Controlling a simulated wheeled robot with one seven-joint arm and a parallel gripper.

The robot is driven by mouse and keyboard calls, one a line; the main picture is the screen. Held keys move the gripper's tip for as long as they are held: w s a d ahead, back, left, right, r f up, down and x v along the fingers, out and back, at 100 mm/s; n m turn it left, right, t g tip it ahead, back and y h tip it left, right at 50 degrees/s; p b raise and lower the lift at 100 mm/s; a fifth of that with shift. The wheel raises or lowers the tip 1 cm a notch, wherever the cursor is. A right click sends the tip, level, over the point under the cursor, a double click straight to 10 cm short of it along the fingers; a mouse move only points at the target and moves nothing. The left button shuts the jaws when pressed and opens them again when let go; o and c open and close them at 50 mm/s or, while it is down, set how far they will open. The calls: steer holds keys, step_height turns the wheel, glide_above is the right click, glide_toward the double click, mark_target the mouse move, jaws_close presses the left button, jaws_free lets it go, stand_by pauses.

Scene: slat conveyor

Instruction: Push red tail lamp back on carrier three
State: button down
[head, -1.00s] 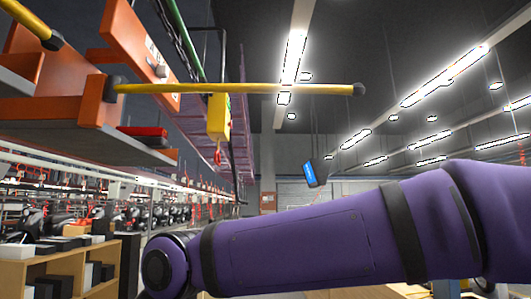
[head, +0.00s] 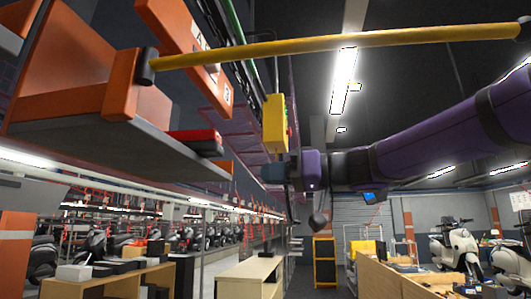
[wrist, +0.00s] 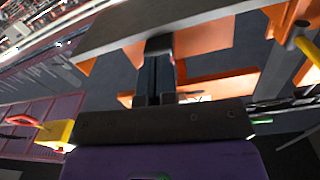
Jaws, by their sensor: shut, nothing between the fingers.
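The red tail lamp (head: 195,136), red on top with a dark underside, lies at the right end of the grey shelf (head: 95,140) of an orange carrier in the head view. Part of it appears to stick out past the shelf edge. My gripper (head: 268,173) is to the right of the lamp and slightly lower in the picture, apart from it, pointing left. In the wrist view the fingers (wrist: 157,62) are together and empty, in front of the grey shelf (wrist: 120,32). I cannot make out the lamp there.
A yellow bar (head: 350,45) juts from the carrier across the space above my arm. A yellow control box (head: 274,124) hangs close above my gripper; it also shows in the wrist view (wrist: 54,133). Benches (head: 250,277) and scooters stand below.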

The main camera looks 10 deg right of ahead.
mark_target(198, 164)
steer(key=shift+w+a+r+n+y, duration=0.35)
steer(key=shift+w+a+r+y, duration=0.15)
steer(key=shift+w+a+r, duration=0.6)
steer(key=shift+w+a+r+n+y, duration=0.3)
steer(key=shift+w+a+r+y, duration=0.35)
steer(key=shift+a+r, duration=0.75)
steer(key=shift+w+a+r+n+y, duration=0.35)
steer(key=shift+w+a+r, duration=0.7)
steer(key=shift+r, duration=0.35)
steer(key=shift+a, duration=0.15)
steer(key=shift+a+f+x, duration=0.1)
steer(key=shift+f+x, duration=0.25)
steer(key=shift+x, duration=1.2)
steer(key=shift+a+f+x, duration=0.1)
steer(key=shift+f+x, duration=0.3)
steer(key=shift+x, duration=1.2)
steer(key=shift+a+f+x, duration=0.1)
steer(key=shift+f+x, duration=0.25)
steer(key=shift+x, duration=1.2)
steer(key=d+f, duration=0.1)
steer(key=f, duration=0.1)
steer(key=d+f, duration=0.3)
steer(key=shift+s+f, duration=0.25)
steer(key=shift+f, duration=0.1)
steer(key=shift+s+r, duration=0.2)
steer(key=shift+r, duration=0.05)
